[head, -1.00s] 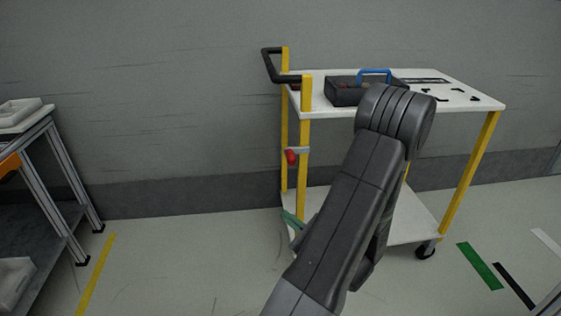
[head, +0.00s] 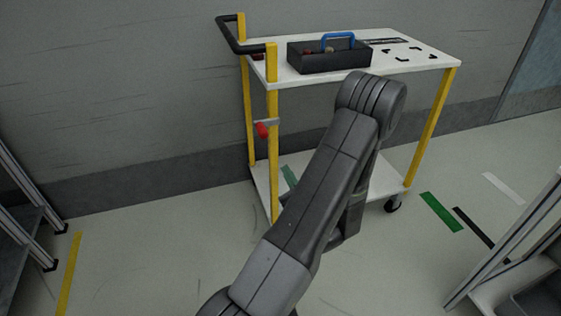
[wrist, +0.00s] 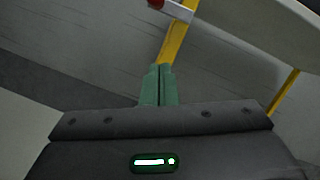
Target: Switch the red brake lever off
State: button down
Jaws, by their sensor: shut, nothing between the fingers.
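The red brake lever (head: 262,130) sits on a light bracket on the yellow left leg of the white cart (head: 285,72). In the wrist view the red lever (wrist: 157,3) shows only at the top edge, cut off by the frame, beside its pale bracket. My gripper (wrist: 158,68) has green fingers that are together and empty. They point up toward the yellow leg, below the lever and apart from it. In the head view the green fingertips (head: 289,176) show left of my arm, lower than the lever; my arm hides the rest of the gripper.
A black toolbox (head: 318,57) with a blue handle stands on the cart's top. A black push handle (head: 226,38) juts out at the cart's left end. Metal-framed furniture stands at the left and right edges.

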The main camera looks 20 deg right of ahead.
jog(key=w+a+r, duration=0.3)
jog(key=w+r, duration=0.2)
jog(key=w, duration=0.3)
jog(key=shift+a+r+b, duration=0.15)
jog(key=shift+r+b, duration=0.15)
jog(key=shift+r, duration=0.1)
jog(key=shift+w+r+m, duration=0.1)
jog(key=shift+r+m, duration=0.05)
jog(key=shift+m, duration=0.15)
